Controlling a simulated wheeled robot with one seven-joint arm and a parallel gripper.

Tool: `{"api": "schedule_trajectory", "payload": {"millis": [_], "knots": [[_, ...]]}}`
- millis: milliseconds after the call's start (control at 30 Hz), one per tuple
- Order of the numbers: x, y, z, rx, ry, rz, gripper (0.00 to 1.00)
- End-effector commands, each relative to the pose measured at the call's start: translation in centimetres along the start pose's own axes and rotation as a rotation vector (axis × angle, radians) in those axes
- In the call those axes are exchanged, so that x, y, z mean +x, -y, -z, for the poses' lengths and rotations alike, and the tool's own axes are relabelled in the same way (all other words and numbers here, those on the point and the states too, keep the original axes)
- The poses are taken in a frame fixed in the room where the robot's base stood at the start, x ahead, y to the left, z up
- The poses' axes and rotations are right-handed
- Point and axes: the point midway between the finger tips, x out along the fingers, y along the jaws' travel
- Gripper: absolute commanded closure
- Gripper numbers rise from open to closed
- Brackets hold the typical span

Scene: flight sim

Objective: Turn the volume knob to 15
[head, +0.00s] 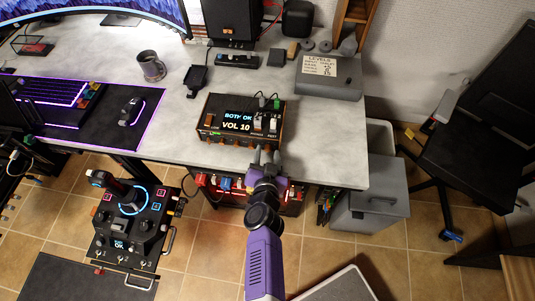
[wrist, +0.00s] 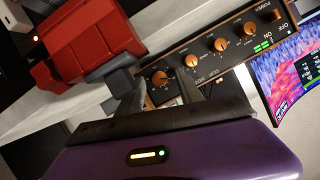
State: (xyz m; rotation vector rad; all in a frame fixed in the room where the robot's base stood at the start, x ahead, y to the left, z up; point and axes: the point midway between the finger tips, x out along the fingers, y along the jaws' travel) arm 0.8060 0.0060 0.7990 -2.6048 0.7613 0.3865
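The wood-sided amplifier box (head: 208,119) stands at the front edge of the desk, and its display (head: 238,122) reads "BOTH OK" and "VOL 10". In the wrist view its front panel (wrist: 205,66) carries a row of orange knobs. The end knob (wrist: 160,78), probably the volume knob, is the closest to my gripper. My gripper (wrist: 152,82) is open, with one dark finger on each side of that knob. I cannot tell whether the fingers touch it. In the head view my gripper (head: 264,156) is at the box's front right, hiding the knob there.
A sign (head: 319,65) headed "LEVELS" sits on a grey box at the back right, its last line reading 15. Red objects (wrist: 80,48) lie close beside my gripper in the wrist view. A joystick console (head: 130,215) stands left of my arm.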

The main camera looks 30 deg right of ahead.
Motion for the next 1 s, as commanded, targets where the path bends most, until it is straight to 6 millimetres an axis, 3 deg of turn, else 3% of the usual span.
{"api": "schedule_trajectory", "payload": {"millis": [267, 700, 1000], "knots": [[-0.8, 0.1, 0.0, 0.002, 0.000, 0.000, 0.57], [-7.0, 0.1, -0.1, 0.000, 0.001, 0.001, 0.57], [-7.8, 0.0, 0.0, -0.001, 0.000, 0.000, 0.57]]}}
